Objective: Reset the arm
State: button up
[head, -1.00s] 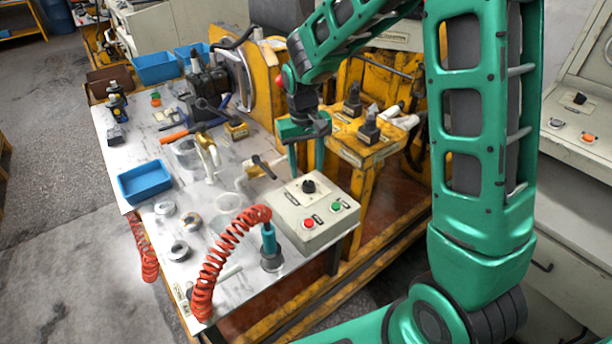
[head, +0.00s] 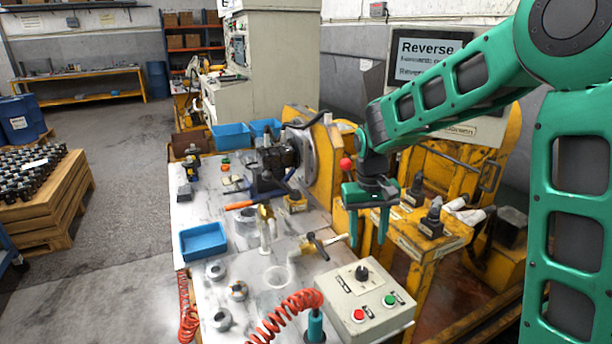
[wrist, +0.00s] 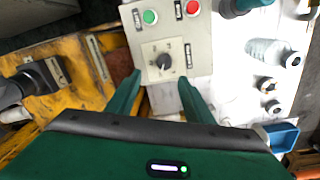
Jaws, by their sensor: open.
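My gripper (head: 368,228) is green, points down and is open. In the head view it hangs in the air to the right of the metal work table (head: 195,255), in front of the yellow machine (head: 425,235). Nothing is between its two fingers in the wrist view (wrist: 155,100). The wrist view shows the control box (wrist: 160,35), with a green button, a red button and a black knob, beyond the fingertips. In the head view this control box (head: 367,299) stands on the near right of the table, apart from the fingers.
A blue tray (head: 203,241) lies on the table among several metal rings. A red coiled hose (head: 285,315) is at the front. A dark motor (head: 270,165) sits by the round yellow machine part. A wooden pallet (head: 50,205) stands on the floor at left, with free floor beside it.

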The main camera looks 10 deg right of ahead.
jog(key=s+d+r+m, duration=0.2)
jog(key=s+d+r, duration=0.1)
jog(key=s+d, duration=0.65)
jog(key=s+d+r+m, duration=0.25)
jog(key=s+d, duration=0.45)
jog(key=s, duration=0.5)
jog(key=s+m, duration=0.1)
jog(key=s, duration=0.9)
jog(key=shift+d+f+y, duration=0.3)
jog(key=shift+d+y, duration=0.1)
jog(key=shift+w+m, duration=0.1)
jog(key=shift+m, duration=0.15)
jog(key=shift+w+f, duration=0.25)
jog(key=shift+w, duration=0.4)
